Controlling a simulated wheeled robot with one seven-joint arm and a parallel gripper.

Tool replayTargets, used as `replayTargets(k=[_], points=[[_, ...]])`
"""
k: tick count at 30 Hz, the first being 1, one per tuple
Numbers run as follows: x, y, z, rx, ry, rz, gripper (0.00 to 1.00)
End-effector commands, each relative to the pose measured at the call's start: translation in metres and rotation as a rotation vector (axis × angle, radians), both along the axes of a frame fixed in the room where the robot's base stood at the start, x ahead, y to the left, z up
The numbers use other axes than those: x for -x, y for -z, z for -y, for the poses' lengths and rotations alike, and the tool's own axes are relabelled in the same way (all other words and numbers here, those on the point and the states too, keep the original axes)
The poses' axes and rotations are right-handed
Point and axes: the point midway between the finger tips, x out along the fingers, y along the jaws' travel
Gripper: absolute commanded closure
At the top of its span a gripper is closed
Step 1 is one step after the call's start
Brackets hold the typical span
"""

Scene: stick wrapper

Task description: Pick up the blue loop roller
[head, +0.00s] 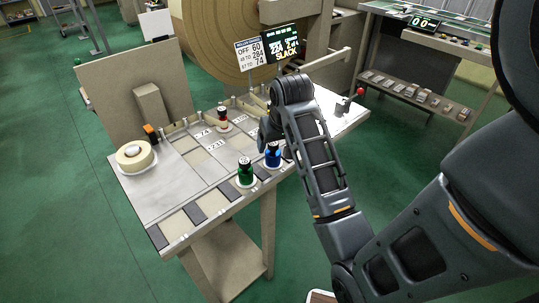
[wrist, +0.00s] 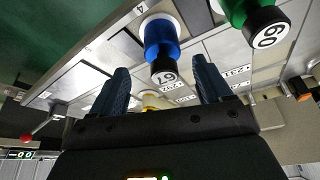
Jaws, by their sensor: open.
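The blue loop roller (head: 272,157) stands on a white round base at the front edge of the grey worktable, beside the green roller (head: 245,177). In the wrist view the blue roller (wrist: 160,42) has a black numbered cap and lies ahead of and between the two finger tips. My gripper (wrist: 163,82) is open with nothing between its fingers. In the head view my arm reaches over the table from the right, and its end is close to the blue roller, partly hidden by the wrist link.
The green roller (wrist: 232,12) stands close by in the wrist view. A red roller (head: 222,119) stands farther back on the table (head: 155,198). A cream roll (head: 134,157) sits at the left end. A numbered sign (head: 250,53) and a display (head: 281,45) stand behind.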

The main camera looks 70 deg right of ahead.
Motion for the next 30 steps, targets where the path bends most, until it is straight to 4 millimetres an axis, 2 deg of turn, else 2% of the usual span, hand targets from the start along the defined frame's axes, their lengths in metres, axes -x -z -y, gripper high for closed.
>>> replayTargets(k=[10,14,20,30], points=[[-0.013,0.042,0.01,-0.001,0.0,-0.001,0.22],[-0.014,0.049,0.012,0.001,0.0,0.001,0.22],[-0.015,0.049,0.012,0.001,-0.001,0.002,0.22],[-0.015,0.049,0.012,0.001,-0.001,0.002,0.54]])
